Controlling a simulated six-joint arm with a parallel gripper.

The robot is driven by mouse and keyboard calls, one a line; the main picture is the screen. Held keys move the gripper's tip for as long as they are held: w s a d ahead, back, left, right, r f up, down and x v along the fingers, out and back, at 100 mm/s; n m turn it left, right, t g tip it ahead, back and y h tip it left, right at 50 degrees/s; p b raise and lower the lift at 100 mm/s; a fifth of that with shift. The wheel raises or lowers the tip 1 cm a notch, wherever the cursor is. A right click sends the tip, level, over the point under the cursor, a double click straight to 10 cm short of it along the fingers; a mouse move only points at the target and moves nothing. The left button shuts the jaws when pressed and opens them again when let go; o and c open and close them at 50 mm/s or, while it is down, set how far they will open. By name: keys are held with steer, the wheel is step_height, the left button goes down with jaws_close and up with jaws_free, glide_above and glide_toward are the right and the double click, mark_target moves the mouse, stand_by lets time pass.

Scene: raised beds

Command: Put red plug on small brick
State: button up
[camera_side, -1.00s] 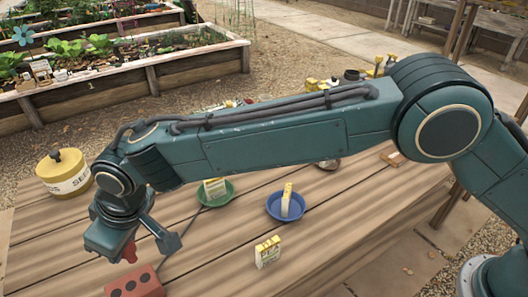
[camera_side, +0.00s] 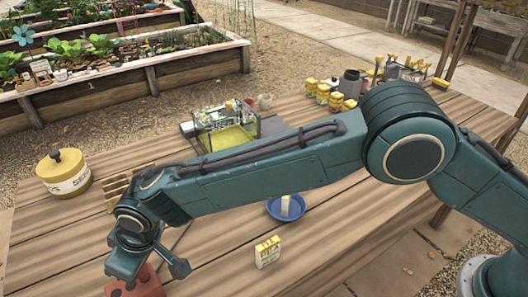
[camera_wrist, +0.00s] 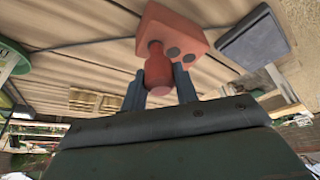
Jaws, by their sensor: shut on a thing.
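The red plug (camera_wrist: 157,72) is between my gripper's two dark fingers in the wrist view, with its narrower end against or just over the small brick (camera_wrist: 172,32). The brick is salmon red with dark round holes; two show beside the plug. I cannot tell whether the plug is in a hole. My gripper (camera_wrist: 159,82) is shut on the plug. In the side view the brick (camera_side: 150,287) lies at the table's front left, partly covered by my gripper (camera_side: 150,268). The plug cannot be made out clearly there.
A yellow-and-white lidded pot (camera_side: 65,177) stands at the left. A wooden rack (camera_side: 117,190) is behind my wrist. A blue dish (camera_side: 286,208) and a seed packet (camera_side: 268,252) are to the right. A grey-blue block (camera_wrist: 253,42) lies near the brick. Bare planks lie between.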

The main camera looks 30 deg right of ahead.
steer(key=shift+f, duration=0.1)
steer(key=o, duration=0.9)
steer(key=shift+o, duration=0.2)
steer(key=v, duration=1.2)
steer(key=shift+w+d+r, duration=0.1)
steer(key=shift+r, duration=0.1)
